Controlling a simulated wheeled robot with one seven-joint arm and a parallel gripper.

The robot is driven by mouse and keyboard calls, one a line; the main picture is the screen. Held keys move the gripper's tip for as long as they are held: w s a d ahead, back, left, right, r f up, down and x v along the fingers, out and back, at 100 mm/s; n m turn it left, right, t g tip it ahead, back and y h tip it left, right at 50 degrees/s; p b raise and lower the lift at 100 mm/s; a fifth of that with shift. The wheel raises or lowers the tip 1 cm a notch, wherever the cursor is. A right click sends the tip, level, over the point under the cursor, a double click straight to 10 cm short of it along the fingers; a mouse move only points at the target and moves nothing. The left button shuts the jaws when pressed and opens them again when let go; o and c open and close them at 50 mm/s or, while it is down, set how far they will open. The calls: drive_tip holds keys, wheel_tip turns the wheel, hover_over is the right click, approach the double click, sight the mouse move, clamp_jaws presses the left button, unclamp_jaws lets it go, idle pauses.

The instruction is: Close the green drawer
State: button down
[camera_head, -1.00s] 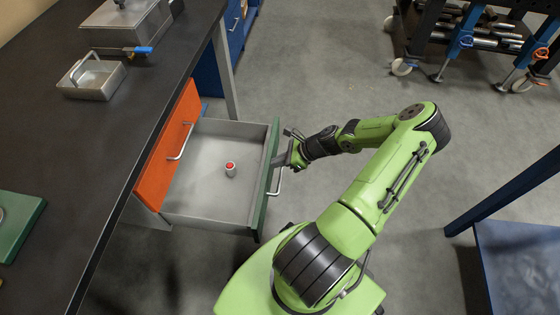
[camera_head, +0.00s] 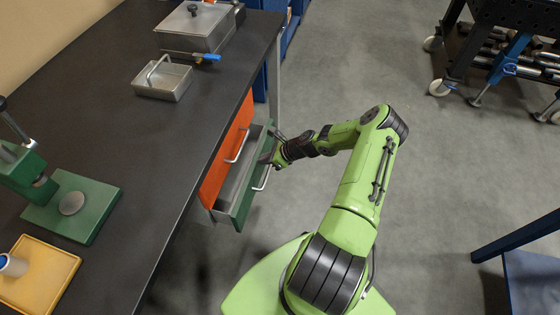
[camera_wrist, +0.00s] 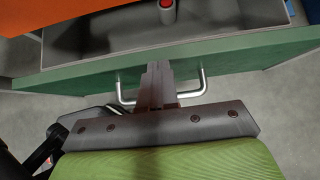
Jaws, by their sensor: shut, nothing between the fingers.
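The green drawer (camera_head: 243,203) stands partly open below the black bench, with a narrow strip of its grey inside showing. Its green front also crosses the wrist view (camera_wrist: 230,57), with a silver handle (camera_wrist: 204,83) on it. In the head view the handle (camera_head: 262,179) is on the outer face. In the wrist view the shut fingers (camera_wrist: 159,75) point at the green front over the handle; exact contact is hard to tell. A red-topped cylinder (camera_wrist: 166,10) is inside the drawer.
The black bench top (camera_head: 150,120) holds a metal tray (camera_head: 163,82), a lidded metal box and a green press. A wheeled rack stands at upper right. Grey floor is clear beyond the arm.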

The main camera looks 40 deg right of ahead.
sight(254, 159)
drive_tip(key=shift+w+a, duration=0.65)
drive_tip(key=shift+w, duration=0.2)
drive_tip(key=shift+w+a, duration=0.65)
drive_tip(key=shift+w, duration=0.15)
drive_tip(key=shift+d, duration=0.1)
